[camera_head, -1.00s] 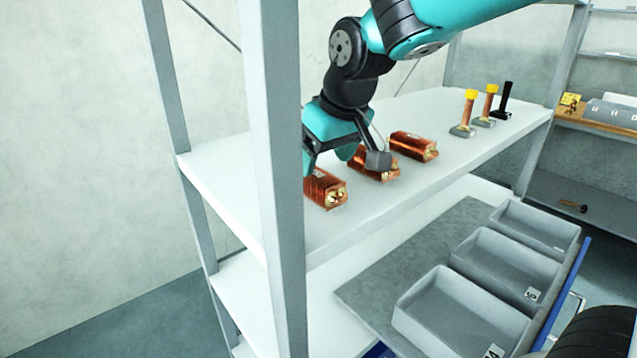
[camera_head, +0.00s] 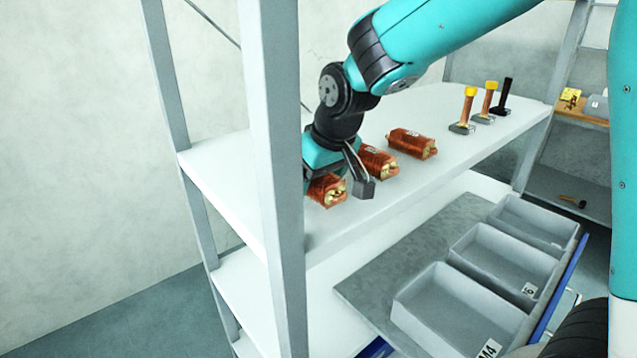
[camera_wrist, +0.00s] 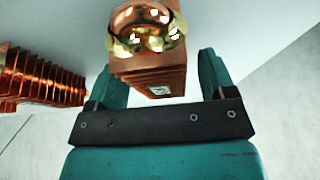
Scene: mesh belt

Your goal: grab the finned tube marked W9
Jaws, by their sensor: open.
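Three copper finned tubes lie in a row on the white shelf: a left one (camera_head: 328,190), a middle one (camera_head: 379,161) and a right one (camera_head: 412,143). Their labels are too small to read, so I cannot tell which is W9. My gripper (camera_head: 318,170) is at the left tube, partly hidden by the shelf post. In the wrist view one tube (camera_wrist: 152,66) lies between my open teal fingers (camera_wrist: 162,82), with a small label low on its face. Another finned tube (camera_wrist: 40,82) is to the left, outside the fingers.
The grey shelf post (camera_head: 275,150) stands close in front of my gripper. Two yellow-capped copper pieces (camera_head: 467,108) (camera_head: 488,100) and a black one (camera_head: 503,96) stand at the shelf's right. Grey bins (camera_head: 450,305) sit lower right. The shelf front is bare.

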